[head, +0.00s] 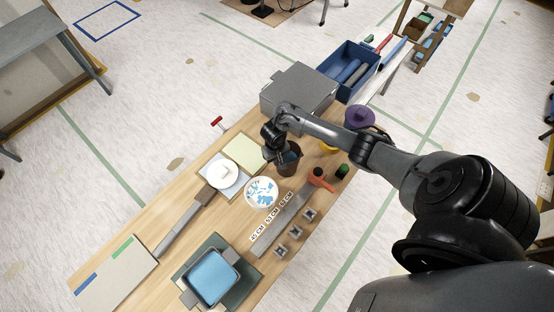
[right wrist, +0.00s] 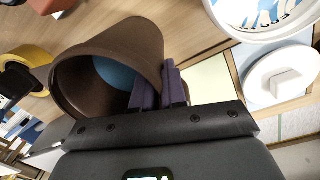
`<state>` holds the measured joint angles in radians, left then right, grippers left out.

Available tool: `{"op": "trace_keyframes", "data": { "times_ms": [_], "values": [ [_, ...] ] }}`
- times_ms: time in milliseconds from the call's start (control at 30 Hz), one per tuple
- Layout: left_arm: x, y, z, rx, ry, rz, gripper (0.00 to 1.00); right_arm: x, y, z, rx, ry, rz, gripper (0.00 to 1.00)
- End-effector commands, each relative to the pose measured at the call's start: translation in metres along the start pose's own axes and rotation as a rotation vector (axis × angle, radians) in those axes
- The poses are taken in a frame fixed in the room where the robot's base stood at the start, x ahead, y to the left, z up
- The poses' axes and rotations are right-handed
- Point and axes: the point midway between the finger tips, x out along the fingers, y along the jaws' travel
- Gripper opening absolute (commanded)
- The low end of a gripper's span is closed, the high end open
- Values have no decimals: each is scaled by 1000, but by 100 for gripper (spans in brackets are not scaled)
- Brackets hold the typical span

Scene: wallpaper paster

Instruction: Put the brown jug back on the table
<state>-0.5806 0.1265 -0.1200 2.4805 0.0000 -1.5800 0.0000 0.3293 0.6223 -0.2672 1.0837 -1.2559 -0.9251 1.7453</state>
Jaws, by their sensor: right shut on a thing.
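The brown jug (head: 289,166) is over the middle of the wooden table (head: 165,215) in the head view. My right gripper (head: 279,156) is shut on its wall near the rim. In the right wrist view the purple fingers (right wrist: 162,90) pinch the wall of the jug (right wrist: 140,38), with its open mouth facing the camera and something blue inside. I cannot tell whether the jug's base touches the table. My left gripper is not in view.
A white round tub with blue marks (head: 261,192) is close to the jug. A yellow-green pad (head: 245,151), an orange-handled tool (head: 318,178) and a yellow roll (head: 329,146) lie around it. A grey box (head: 300,92) stands behind.

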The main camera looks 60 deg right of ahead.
Motion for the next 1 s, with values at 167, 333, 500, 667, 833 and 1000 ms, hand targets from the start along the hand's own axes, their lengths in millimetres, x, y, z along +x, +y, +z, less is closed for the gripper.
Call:
{"op": "trace_keyframes", "data": {
  "times_ms": [167,333,500,667,833,1000],
  "values": [
    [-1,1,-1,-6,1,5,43,-2,0,-1,0,2,-1,0],
    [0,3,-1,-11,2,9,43,2,0,-1,2,2,0,0],
    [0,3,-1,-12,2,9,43,2,0,0,1,0,0,36],
    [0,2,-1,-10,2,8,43,2,0,0,1,0,0,37],
    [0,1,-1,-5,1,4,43,0,0,0,0,1,0,37],
    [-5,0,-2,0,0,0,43,-14,0,-1,1,2,-2,37]
  ]
}}
